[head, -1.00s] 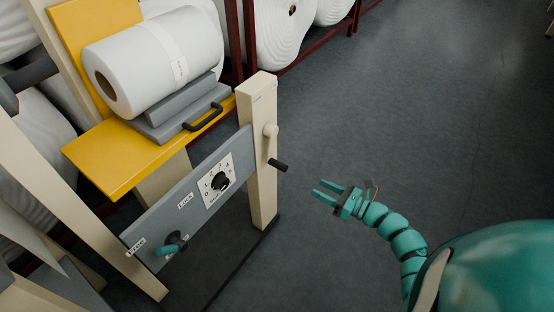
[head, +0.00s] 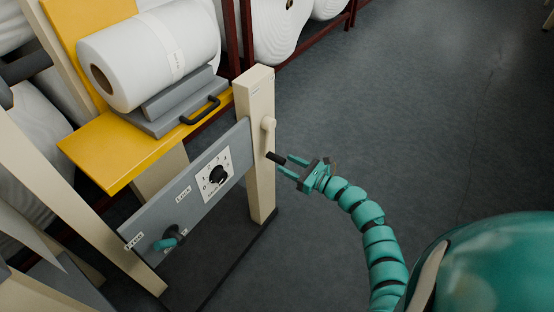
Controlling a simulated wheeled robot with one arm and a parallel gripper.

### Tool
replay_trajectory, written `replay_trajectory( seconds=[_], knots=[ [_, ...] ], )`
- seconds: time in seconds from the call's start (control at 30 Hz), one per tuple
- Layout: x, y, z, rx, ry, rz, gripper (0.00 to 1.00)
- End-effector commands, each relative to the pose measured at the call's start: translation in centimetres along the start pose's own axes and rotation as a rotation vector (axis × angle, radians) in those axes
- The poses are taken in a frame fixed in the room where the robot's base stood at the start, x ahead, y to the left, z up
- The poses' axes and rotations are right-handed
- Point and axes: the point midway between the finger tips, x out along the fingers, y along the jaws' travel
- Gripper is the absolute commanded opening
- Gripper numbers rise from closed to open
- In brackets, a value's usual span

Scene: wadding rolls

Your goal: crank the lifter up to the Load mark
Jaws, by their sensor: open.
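The lifter's crank is on the right side of the beige post (head: 256,190). Its cream arm (head: 268,130) hangs down from the hub, and a black handle (head: 275,157) sticks out to the right at its lower end. My gripper (head: 290,166) is teal and open, with its two fingers pointing left at the handle. The fingertips are at or very near the handle's free end; I cannot tell if they touch. The yellow lifter platform (head: 105,165) carries a white wadding roll (head: 150,55) on a grey cradle. I cannot make out a Load mark.
A grey panel (head: 145,215) in front bears a numbered dial (head: 217,174), a "Lock" label and a teal-handled lever (head: 167,241). A black-handled grey block (head: 165,115) sits on the platform. More rolls stand on dark red racks behind. The floor (head: 400,120) at right is clear.

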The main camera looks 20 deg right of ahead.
Motion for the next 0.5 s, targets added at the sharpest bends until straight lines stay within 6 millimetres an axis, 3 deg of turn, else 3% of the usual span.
replay_trajectory(
  seconds=[0.2, 0.5],
  knots=[
    [3.6, -0.1, 0.0, 0.001, -0.002, -0.001, 0.45],
    [5.3, 0.0, -0.1, 0.001, 0.001, 0.000, 0.45]
  ],
)
